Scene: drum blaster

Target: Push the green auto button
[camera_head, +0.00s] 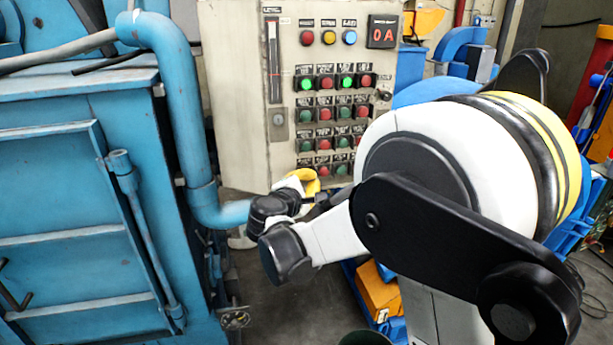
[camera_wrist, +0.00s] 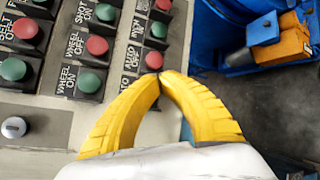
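A control panel (camera_head: 232,100) carries rows of green and red buttons with small labels. In the wrist view, AUTO labels (camera_wrist: 128,84) stand just left of my gripper (camera_wrist: 159,76). A red button (camera_wrist: 153,60) beside the upper AUTO label shows just above the fingertips. The spot beside the lower AUTO label is covered by my yellow fingers, so the green auto button is hidden. The fingertips meet, and nothing shows between them. In the head view, my gripper (camera_head: 307,180) is at the lower left of the button grid. I cannot tell whether it touches the panel.
The green WHEEL ON button (camera_wrist: 89,82) and a silver key switch (camera_wrist: 14,127) lie left of my gripper. A large blue machine (camera_head: 90,200) with a thick pipe (camera_head: 185,110) stands left of the panel. A display (camera_head: 382,32) reads 0A.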

